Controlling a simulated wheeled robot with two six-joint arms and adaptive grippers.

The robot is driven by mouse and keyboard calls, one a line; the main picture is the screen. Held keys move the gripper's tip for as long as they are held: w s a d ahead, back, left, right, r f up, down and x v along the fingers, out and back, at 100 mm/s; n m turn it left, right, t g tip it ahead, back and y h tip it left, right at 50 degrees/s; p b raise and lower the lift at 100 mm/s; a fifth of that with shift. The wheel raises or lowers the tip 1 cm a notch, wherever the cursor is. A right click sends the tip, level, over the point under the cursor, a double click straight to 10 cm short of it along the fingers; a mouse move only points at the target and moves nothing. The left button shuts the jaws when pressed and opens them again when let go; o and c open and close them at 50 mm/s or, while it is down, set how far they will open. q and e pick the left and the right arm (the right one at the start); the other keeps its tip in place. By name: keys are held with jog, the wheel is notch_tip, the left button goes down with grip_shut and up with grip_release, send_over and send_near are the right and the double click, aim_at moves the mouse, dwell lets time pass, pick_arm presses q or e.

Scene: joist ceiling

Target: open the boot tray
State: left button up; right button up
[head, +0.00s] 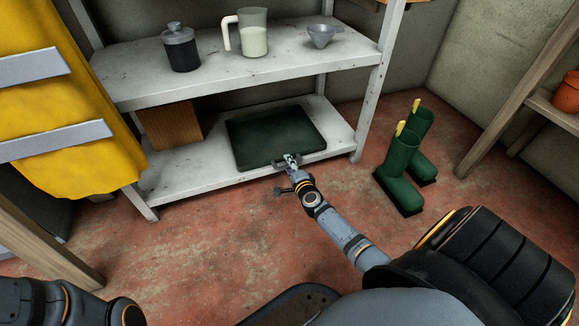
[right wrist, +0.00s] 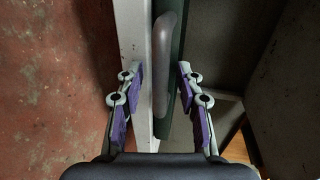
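The boot tray (head: 262,134) is a flat dark green box with its lid down, lying on the lower shelf of a white rack. A grey bar handle sits at its front edge, and this handle shows in the right wrist view (right wrist: 172,52). My right gripper (head: 289,160) is at the tray's front edge, by the handle. In the right wrist view my right gripper (right wrist: 158,70) is open, its purple-padded fingers spread apart. My left gripper is out of view; only part of my left arm shows.
A brown wooden box (head: 170,126) stands left of the tray. Green boots (head: 401,157) stand on the floor at right. A yellow cloth (head: 62,120) hangs at left.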

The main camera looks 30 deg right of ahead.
grip_shut()
dwell(0.6)
